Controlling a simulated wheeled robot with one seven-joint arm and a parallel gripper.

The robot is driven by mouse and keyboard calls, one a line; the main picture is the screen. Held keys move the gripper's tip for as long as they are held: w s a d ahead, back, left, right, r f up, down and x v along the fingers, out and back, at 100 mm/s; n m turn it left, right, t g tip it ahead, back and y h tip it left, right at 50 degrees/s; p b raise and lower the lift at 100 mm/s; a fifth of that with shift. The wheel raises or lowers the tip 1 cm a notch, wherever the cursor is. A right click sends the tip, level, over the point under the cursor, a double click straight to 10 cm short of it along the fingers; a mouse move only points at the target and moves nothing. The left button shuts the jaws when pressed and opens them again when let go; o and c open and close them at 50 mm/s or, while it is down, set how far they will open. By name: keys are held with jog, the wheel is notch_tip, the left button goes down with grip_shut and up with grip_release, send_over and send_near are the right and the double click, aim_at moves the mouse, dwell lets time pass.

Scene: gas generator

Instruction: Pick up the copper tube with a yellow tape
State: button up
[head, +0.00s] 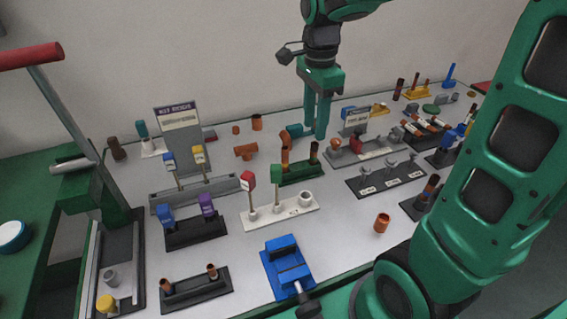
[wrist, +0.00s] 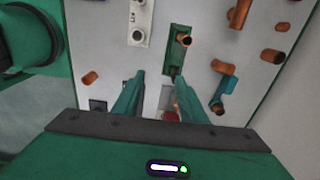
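My gripper (head: 315,132) hangs fingers-down over the back middle of the table, behind the green rack. In the wrist view its two fingers (wrist: 161,82) stand apart with nothing held between them. The green rack (head: 302,174) holds upright dark and copper tubes (head: 285,157); it also shows in the wrist view (wrist: 173,62), ahead of the fingers, with a copper tube end (wrist: 184,40). I cannot make out yellow tape on any tube, so I cannot tell which copper tube is the named one.
A grey holder with a sign (head: 356,122) stands just right of the gripper. A teal-and-copper piece (head: 294,131) lies close left of the fingers. A white rack (head: 280,212), blue vise (head: 287,268) and loose copper fitting (head: 382,223) are nearer. Racks crowd the right side.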

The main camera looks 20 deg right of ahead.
aim_at(285, 148)
jog(key=w+a+m, duration=0.1)
jog(key=a, duration=0.1)
jog(key=w+a+m, duration=0.1)
jog(key=w+a, duration=0.1)
jog(key=w+a+m, duration=0.1)
jog(key=a, duration=0.1)
jog(key=shift+w+f, duration=0.2)
jog(key=shift+w, duration=0.15)
jog(key=shift+w+a+f, duration=0.1)
jog(key=shift+a+f, duration=0.1)
notch_tip(285, 148, down, 5)
jog(key=shift+f, duration=0.1)
jog(key=shift+s+d+f, duration=0.1)
jog(key=shift+d+f, duration=0.05)
jog(key=shift+f, duration=1.15)
jog(key=shift+s+d+f, duration=0.1)
jog(key=shift+d+f, duration=0.05)
jog(key=shift+f, duration=1.15)
grip_shut()
